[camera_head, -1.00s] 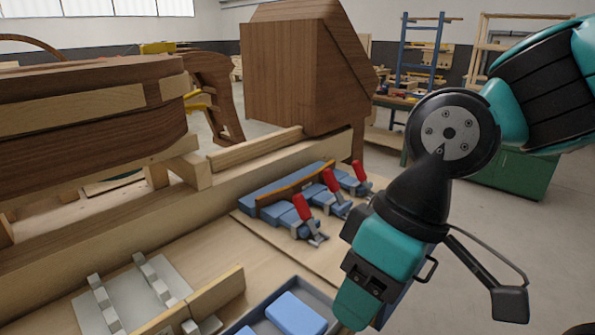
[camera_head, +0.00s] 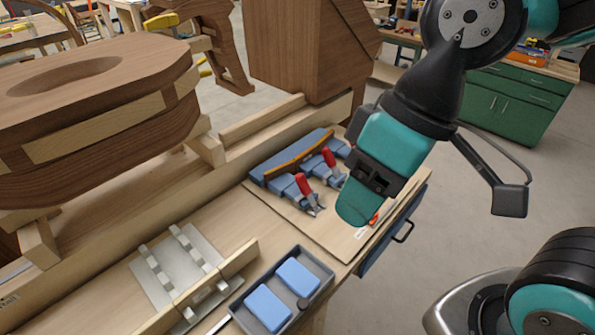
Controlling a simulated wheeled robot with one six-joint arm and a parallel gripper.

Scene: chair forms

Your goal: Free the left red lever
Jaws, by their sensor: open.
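The left red lever (camera_head: 305,187) stands tilted on a blue clamp (camera_head: 286,187) on the bench, below a curved wooden strip (camera_head: 294,160) held along a blue block. A second red lever (camera_head: 329,157) stands on the clamp to its right. The third lever seen earlier is hidden behind my gripper. My gripper (camera_head: 356,210) hangs from the upper right, to the right of the left lever and apart from it in the picture. Its jaws are open, though the fingertips are hard to make out, and I see nothing held.
A grey tray (camera_head: 322,267) with blue pads stands at the bench front. A pale slotted fixture (camera_head: 150,282) lies left of it, beside a wooden strip (camera_head: 240,258). A large wooden piece (camera_head: 95,110) is at left, a tall brown form (camera_head: 310,55) behind.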

